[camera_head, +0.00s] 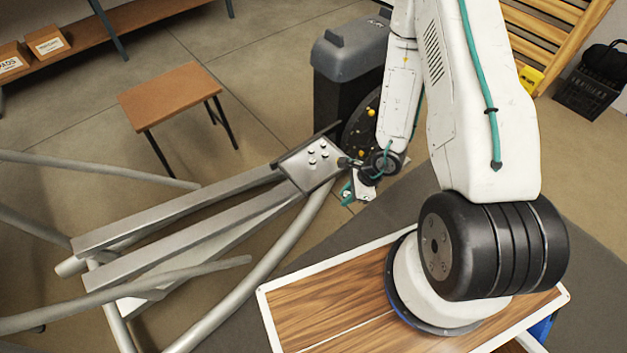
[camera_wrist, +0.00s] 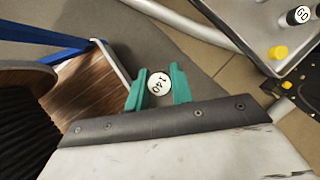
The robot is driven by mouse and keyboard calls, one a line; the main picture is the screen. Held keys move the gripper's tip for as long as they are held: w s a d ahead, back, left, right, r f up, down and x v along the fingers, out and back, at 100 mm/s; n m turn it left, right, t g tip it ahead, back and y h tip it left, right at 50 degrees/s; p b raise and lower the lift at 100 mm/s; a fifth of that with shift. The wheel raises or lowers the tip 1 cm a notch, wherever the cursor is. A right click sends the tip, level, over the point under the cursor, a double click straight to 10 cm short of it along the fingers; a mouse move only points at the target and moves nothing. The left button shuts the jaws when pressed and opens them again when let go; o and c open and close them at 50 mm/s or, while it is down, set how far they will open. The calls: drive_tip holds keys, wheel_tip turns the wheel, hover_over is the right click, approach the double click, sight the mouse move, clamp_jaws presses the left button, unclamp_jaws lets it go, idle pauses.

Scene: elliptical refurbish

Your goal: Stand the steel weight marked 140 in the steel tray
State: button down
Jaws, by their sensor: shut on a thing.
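The steel weight marked 140 (camera_wrist: 159,84) shows its round white top between the two teal fingers of my gripper (camera_wrist: 158,88) in the wrist view. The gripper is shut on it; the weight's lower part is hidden. In the head view my gripper (camera_head: 350,193) is beside the exercise machine, near its metal plate, and the weight cannot be made out there. A flat grey metal plate (camera_head: 300,174) with several small white round tops may be the steel tray. In the wrist view a grey metal surface (camera_wrist: 248,22) at upper right bears a dark piece with a marked white top (camera_wrist: 300,15).
The machine's long steel rails (camera_head: 180,215) fill the left of the head view. A dark housing (camera_head: 345,70) stands behind the plate. A yellow knob (camera_wrist: 277,52) is close by in the wrist view. My wood-topped base is in front. A small brown table (camera_head: 172,92) stands beyond.

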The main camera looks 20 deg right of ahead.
drive_tip(key=shift+s+f+m, duration=0.1)
drive_tip(key=shift+f+m, duration=0.2)
drive_tip(key=shift+m, duration=0.1)
drive_tip(key=shift+w+f+t, duration=0.1)
drive_tip(key=shift+w+t, duration=0.25)
drive_tip(key=shift+t, duration=0.05)
drive_tip(key=w+a, duration=0.1)
drive_tip(key=w, duration=0.3)
drive_tip(key=w+a+f, duration=0.1)
drive_tip(key=w+a, duration=0.1)
drive_tip(key=w, duration=0.3)
drive_tip(key=w+a, duration=0.1)
drive_tip(key=w, duration=0.3)
drive_tip(key=shift+w+a+f, duration=0.2)
drive_tip(key=shift+w+a, duration=0.15)
drive_tip(key=shift+w, duration=0.05)
drive_tip(key=shift+w+a+f, duration=0.1)
drive_tip(key=shift+w+f, duration=0.1)
drive_tip(key=shift+f, duration=0.7)
drive_tip(key=shift+w+f, duration=0.15)
drive_tip(key=shift+f, duration=0.75)
drive_tip(key=c, duration=1.2)
unclamp_jaws()
drive_tip(key=shift+r, duration=0.1)
